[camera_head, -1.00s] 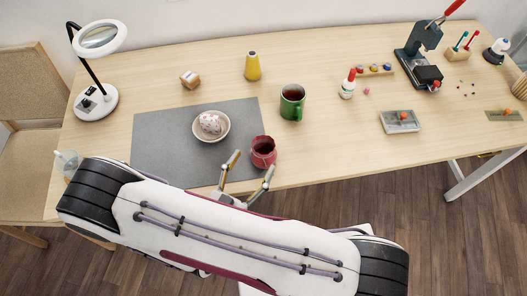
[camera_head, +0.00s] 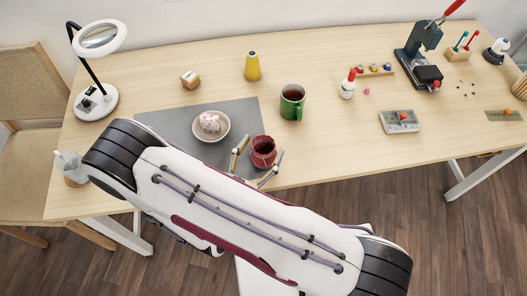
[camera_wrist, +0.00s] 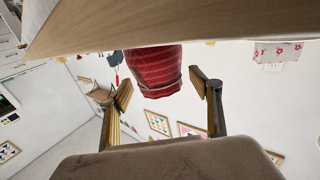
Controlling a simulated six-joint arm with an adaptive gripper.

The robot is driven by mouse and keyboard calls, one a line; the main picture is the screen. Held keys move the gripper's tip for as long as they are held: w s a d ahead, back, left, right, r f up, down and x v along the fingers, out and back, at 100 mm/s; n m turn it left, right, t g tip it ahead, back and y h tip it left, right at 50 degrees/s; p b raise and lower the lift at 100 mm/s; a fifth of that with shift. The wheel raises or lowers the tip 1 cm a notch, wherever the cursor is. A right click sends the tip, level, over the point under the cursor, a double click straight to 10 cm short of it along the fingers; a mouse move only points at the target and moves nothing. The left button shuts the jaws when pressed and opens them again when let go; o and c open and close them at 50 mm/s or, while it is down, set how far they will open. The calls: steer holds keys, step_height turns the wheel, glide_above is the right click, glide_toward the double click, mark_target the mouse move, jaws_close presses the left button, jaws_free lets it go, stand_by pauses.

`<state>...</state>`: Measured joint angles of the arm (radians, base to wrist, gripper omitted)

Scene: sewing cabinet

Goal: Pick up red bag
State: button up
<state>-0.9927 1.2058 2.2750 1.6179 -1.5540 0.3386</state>
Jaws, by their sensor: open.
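The red bag (camera_head: 263,152) stands upright near the table's front edge, by the right edge of the grey mat (camera_head: 185,130). It has a dark opening at the top. In the wrist view the red bag (camera_wrist: 154,68) shows ahead, between the two fingers. My gripper (camera_head: 259,166) is open, with one finger to the left of the bag and one to its lower right. In the wrist view my gripper (camera_wrist: 160,88) has its fingers spread wide, apart from the bag. The lower part of the bag is partly hidden by the fingers and arm in the head view.
A bowl (camera_head: 199,136) with a pinkish object stands on the mat left of the bag. A green mug (camera_head: 292,103) is behind and right of the bag. A yellow vase (camera_head: 252,67) is farther back. The table right of the bag is clear.

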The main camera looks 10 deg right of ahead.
stand_by(0.3)
steer(key=c, duration=1.2)
steer(key=shift+o, duration=0.2)
steer(key=shift+r, duration=0.2)
step_height(320, 180, up, 10)
steer(key=shift+f, duration=0.2)
